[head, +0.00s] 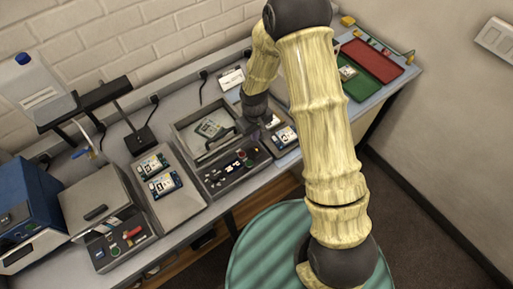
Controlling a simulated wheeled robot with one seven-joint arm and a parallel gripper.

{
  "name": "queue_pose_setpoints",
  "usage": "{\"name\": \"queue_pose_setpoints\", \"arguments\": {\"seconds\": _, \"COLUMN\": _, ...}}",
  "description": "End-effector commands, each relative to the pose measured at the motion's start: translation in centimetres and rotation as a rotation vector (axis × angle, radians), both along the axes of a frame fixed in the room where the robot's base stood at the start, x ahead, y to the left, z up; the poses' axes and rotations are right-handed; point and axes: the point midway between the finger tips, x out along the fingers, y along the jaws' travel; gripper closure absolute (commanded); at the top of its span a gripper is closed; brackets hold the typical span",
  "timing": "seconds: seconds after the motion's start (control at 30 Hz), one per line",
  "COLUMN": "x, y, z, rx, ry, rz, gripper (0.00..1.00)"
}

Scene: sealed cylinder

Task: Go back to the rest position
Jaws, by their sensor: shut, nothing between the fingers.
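My arm rises from the lower right of the head view, bends at the top and reaches down over the workbench (225,222). My gripper (268,121) is at its end, low over the middle of the bench, beside a grey device with an open tray (187,130). It is small in the view and partly hidden by my wrist. It is shut and appears to hold nothing. I cannot tell whether it touches anything.
Circuit boards lie on a grey plate (185,206) and near my gripper (284,137). A lidded box (95,198) and a blue machine (25,205) stand left. Red (372,62) and green (361,89) trays are at right. A brick wall bounds the back.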

Motion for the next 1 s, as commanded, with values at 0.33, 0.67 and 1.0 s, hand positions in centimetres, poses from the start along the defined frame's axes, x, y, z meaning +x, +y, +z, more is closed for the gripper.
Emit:
{"name": "queue_pose_setpoints", "arguments": {"seconds": 0.33, "x": 0.0, "y": 0.0, "z": 1.1, "rx": -0.001, "ry": 0.001, "rz": 0.000, "gripper": 1.00}}
{"name": "queue_pose_setpoints", "arguments": {"seconds": 0.67, "x": 0.0, "y": 0.0, "z": 1.1, "rx": -0.001, "ry": 0.001, "rz": -0.001, "gripper": 1.00}}
{"name": "queue_pose_setpoints", "arguments": {"seconds": 1.0, "x": -0.5, "y": -2.4, "z": 3.6, "rx": 0.001, "ry": -0.035, "rz": -0.081, "gripper": 1.00}}
